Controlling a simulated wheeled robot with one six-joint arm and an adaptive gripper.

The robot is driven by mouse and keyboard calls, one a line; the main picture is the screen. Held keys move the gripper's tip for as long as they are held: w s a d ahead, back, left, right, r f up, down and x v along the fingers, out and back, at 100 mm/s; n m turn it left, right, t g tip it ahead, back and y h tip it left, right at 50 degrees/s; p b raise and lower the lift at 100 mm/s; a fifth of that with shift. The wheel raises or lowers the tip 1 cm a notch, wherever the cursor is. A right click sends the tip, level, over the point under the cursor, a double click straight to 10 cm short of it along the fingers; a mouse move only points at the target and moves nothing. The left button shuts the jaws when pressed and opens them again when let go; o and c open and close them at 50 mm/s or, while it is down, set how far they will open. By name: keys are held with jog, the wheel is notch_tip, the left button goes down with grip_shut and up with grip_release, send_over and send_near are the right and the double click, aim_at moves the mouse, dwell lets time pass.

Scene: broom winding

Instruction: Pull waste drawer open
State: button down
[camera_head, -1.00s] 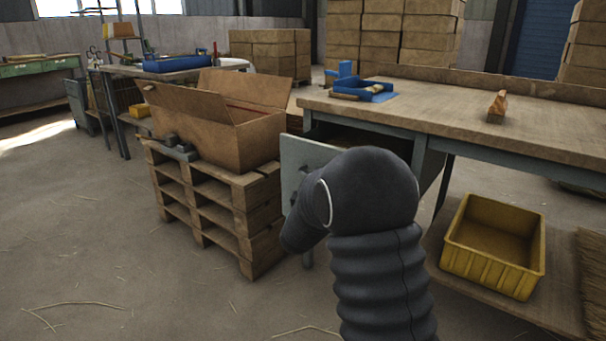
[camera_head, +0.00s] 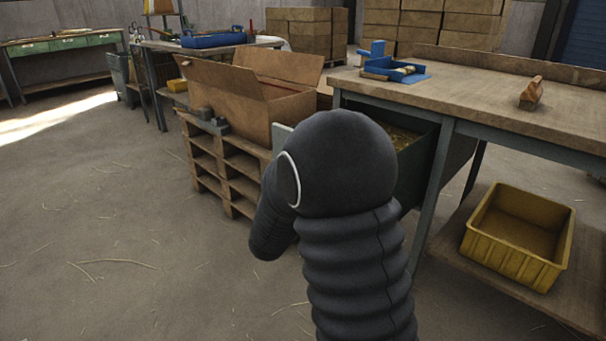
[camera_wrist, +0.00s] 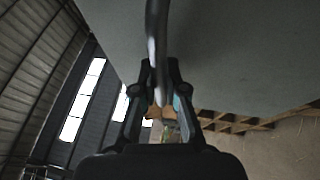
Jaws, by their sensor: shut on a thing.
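The waste drawer (camera_head: 417,168) is under the near end of the workbench and stands partly open. Straw-coloured waste (camera_head: 400,138) shows inside it. Only a small pale edge of its front panel (camera_head: 281,136) shows past my dark arm in the head view. In the wrist view the drawer front (camera_wrist: 235,50) is a grey panel filling the upper right. A dark bar handle (camera_wrist: 157,28) runs down between the fingers of my gripper (camera_wrist: 159,75), which is shut on it. My gripper is hidden behind my arm in the head view.
A pallet stack (camera_head: 228,168) with an open cardboard box (camera_head: 238,100) stands left of the drawer. The workbench (camera_head: 480,95) holds a blue tray (camera_head: 395,70) and a wooden brush (camera_head: 531,93). A yellow crate (camera_head: 518,235) sits on the lower shelf.

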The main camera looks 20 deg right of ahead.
jog(key=c, duration=1.2)
grip_release()
jog(key=v, duration=1.2)
jog(key=shift+f, duration=0.1)
